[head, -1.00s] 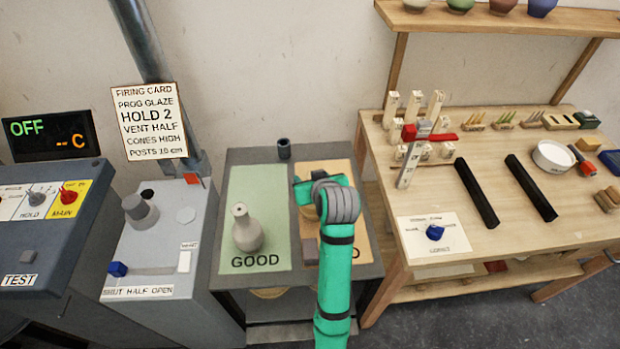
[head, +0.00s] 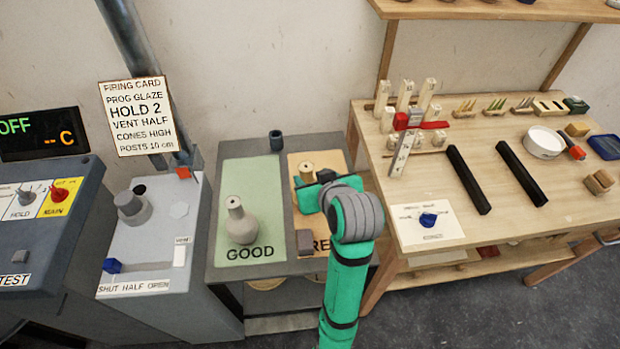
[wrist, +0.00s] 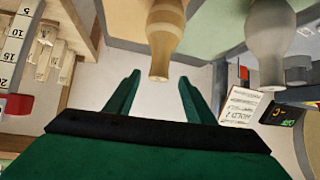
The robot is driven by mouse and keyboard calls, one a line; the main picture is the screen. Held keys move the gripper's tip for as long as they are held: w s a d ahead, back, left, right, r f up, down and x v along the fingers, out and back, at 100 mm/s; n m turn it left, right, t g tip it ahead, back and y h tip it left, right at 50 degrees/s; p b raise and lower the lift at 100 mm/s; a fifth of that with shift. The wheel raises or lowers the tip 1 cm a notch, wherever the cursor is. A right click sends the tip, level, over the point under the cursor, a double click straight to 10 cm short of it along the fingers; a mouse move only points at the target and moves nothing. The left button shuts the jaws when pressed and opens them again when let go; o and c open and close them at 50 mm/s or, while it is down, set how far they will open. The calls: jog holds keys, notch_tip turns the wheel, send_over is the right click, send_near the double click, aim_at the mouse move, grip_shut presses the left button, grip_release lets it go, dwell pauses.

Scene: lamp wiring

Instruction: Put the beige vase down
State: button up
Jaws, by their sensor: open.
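The beige vase (head: 307,172) stands upright on the orange-tan mat (head: 333,160) marked with letters starting "RE". My gripper hides much of its body in the head view. My gripper (head: 314,186) is open, on the near side of the vase. In the wrist view, which is upside down, the beige vase (wrist: 166,28) shows ahead of the open gripper (wrist: 160,76), its neck lined up between the two green fingers. A gap shows on both sides of the neck, and nothing is held.
A grey vase (head: 241,222) stands on the green GOOD mat (head: 250,175), left of my gripper. A dark cup (head: 276,141) is at the back of the stand, and a small grey-brown block (head: 305,242) lies near the front. A wooden bench (head: 500,215) is at right.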

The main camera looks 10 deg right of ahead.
aim_at(309, 174)
jog(key=shift+w+a+f+t, duration=0.15)
jog(key=shift+f+t, duration=0.45)
jog(key=shift+f, duration=0.2)
jog(key=shift+f+t+y, duration=0.3)
jog(key=shift+y, duration=0.1)
jog(key=shift+d+f+t, duration=0.3)
jog(key=shift+t, duration=0.6)
jog(key=x, duration=0.5)
jog(key=shift+w, duration=0.15)
jog(key=shift+x, duration=2.65)
jog(key=shift+a+f, duration=0.1)
jog(key=shift+a, duration=0.05)
grip_shut()
